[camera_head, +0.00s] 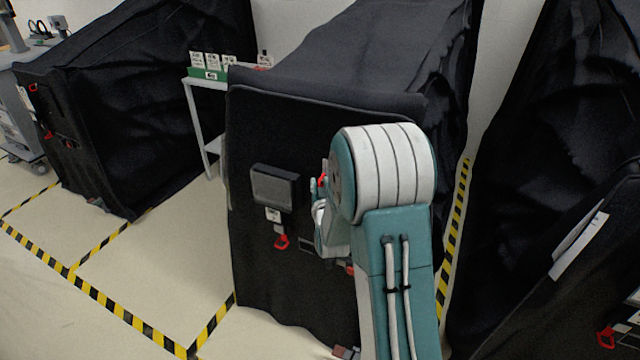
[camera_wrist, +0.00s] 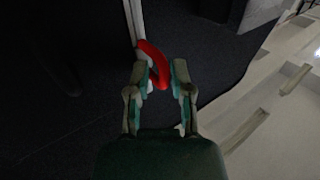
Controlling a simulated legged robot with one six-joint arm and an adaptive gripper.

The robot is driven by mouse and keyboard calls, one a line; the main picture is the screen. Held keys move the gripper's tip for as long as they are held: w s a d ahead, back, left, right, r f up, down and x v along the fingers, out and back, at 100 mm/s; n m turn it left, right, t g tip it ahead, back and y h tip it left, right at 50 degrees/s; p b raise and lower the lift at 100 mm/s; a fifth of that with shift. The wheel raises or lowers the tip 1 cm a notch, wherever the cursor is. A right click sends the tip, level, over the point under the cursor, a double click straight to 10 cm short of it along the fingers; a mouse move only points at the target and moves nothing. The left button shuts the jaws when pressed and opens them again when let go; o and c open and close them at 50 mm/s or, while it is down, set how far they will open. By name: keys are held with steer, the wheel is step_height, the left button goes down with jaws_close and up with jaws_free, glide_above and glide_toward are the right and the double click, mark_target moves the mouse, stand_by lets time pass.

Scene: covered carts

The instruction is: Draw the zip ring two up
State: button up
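A red zip ring (camera_wrist: 153,65) shows in the wrist view between the fingertips of my gripper (camera_wrist: 160,74), at the lower end of a pale zip strip on black cloth. It lies nearer the left finger; a gap shows between it and the right finger. My gripper's fingers are apart. In the head view the red ring (camera_head: 323,180) shows as a small patch by my gripper (camera_head: 317,190), in front of the middle cart's black cover (camera_head: 260,130). My arm hides most of the gripper and the cover behind it.
A grey box (camera_head: 275,187) sits on the cover left of my gripper, with another red ring (camera_head: 281,241) hanging below it. Covered carts stand at left (camera_head: 130,90) and right (camera_head: 555,170). A shelf (camera_head: 200,110) stands behind. Floor with striped tape (camera_head: 110,305) is clear at front left.

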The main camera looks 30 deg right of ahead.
steer(key=shift+w+a, duration=0.15)
steer(key=shift+a, duration=0.05)
steer(key=shift+a, duration=0.1)
jaws_close()
steer(key=shift+r, duration=0.15)
steer(key=shift+r, duration=1.65)
jaws_free()
steer(key=shift+f, duration=0.1)
